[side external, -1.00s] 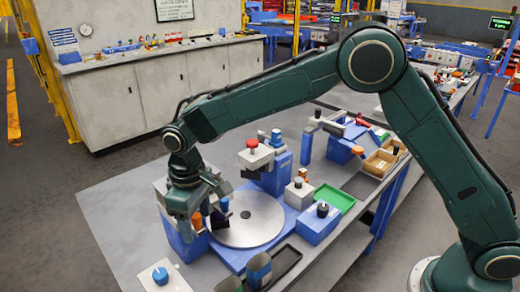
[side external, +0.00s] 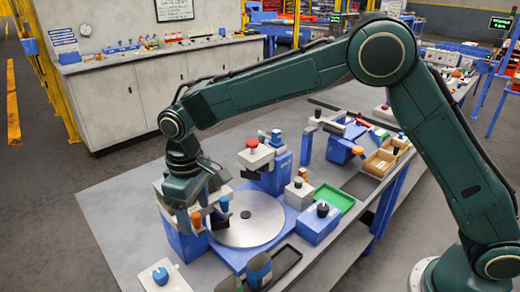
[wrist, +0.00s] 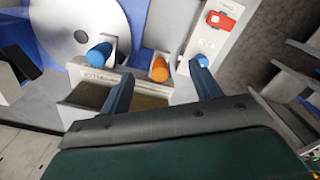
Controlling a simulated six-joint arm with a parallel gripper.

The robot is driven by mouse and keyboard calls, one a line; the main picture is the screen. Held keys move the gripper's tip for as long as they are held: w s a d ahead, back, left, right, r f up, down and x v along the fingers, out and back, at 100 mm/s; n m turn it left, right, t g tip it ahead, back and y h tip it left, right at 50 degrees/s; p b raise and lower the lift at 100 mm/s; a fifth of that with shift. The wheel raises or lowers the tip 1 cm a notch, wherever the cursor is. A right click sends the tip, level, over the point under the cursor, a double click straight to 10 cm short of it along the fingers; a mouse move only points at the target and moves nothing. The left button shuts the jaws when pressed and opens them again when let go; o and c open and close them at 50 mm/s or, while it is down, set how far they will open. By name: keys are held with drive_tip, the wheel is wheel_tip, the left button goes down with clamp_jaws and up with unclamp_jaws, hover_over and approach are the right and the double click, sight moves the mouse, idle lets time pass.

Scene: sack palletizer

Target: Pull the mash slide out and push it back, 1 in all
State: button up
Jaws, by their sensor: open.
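In the wrist view a grey and blue unit carries an orange knob (wrist: 158,69) and a blue knob (wrist: 99,55), with two open hoppers (wrist: 146,97) in front. Both knobs also show in the side view, orange (side external: 196,219) and blue (side external: 224,203). The label on the unit is too small to read, so I cannot tell which knob belongs to the mash slide. My gripper (wrist: 161,78) is open and empty, with its fingers either side of the orange knob in the picture. In the side view my gripper (side external: 192,208) hangs over the unit and partly hides it.
A round grey disc (side external: 255,228) lies right beside the unit. A red-knobbed post (side external: 252,143) and a blue box with a black knob (side external: 320,218) stand near. A green tray (side external: 335,198) lies farther right. The table's left part (side external: 115,215) is clear.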

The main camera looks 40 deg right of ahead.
sight(195, 215)
drive_tip(key=shift+r, duration=0.65)
drive_tip(key=shift+r, duration=0.3)
drive_tip(key=shift+r, duration=1.65)
drive_tip(key=shift+d+r, duration=0.1)
